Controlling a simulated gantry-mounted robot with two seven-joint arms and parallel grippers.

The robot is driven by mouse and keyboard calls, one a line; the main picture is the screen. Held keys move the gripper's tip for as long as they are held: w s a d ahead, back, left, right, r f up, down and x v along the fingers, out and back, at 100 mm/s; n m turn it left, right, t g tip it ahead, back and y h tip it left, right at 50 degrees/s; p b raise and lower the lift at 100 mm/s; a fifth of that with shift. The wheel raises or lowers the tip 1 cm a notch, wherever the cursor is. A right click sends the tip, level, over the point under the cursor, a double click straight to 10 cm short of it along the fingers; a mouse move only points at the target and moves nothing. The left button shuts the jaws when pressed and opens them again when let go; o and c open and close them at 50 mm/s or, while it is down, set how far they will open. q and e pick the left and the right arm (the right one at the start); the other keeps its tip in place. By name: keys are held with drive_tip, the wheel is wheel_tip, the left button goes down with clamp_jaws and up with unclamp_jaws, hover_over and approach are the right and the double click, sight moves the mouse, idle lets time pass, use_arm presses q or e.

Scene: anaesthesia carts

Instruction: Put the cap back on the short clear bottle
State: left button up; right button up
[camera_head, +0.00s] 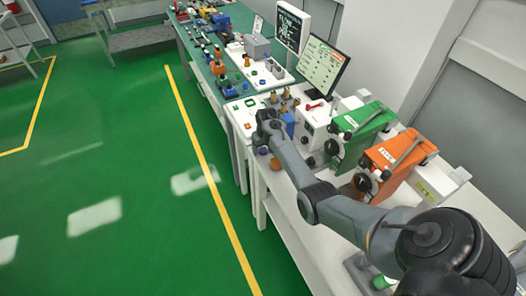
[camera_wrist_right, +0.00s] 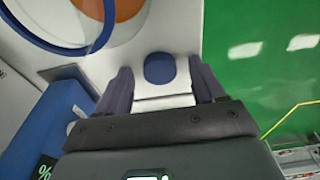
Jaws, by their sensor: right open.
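My right gripper (camera_wrist_right: 160,88) is open, its two dark fingers apart on either side of a small round blue disc, perhaps the cap (camera_wrist_right: 160,68). The disc lies on a white surface, and I see no finger touching it. At the upper left of the right wrist view is a large round shape with a blue rim (camera_wrist_right: 62,48) and an orange middle; it is cut off, and I cannot tell whether it is the clear bottle. In the head view the right gripper (camera_head: 264,136) is over the white table's left edge. My left gripper is not in view.
A blue box (camera_wrist_right: 40,128) stands left of the gripper. In the head view, green (camera_head: 368,122) and orange (camera_head: 398,153) vaporiser-like units, a monitor (camera_head: 322,68) and several brass-coloured fittings stand nearby. Green floor (camera_head: 120,150) lies open left of the table.

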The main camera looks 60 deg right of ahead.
sight(263, 150)
drive_tip(key=c, duration=1.1)
drive_tip(key=shift+r, duration=0.1)
wheel_tip(263, 150, up, 10)
drive_tip(key=shift+f+p, duration=0.1)
drive_tip(key=shift+p, duration=0.5)
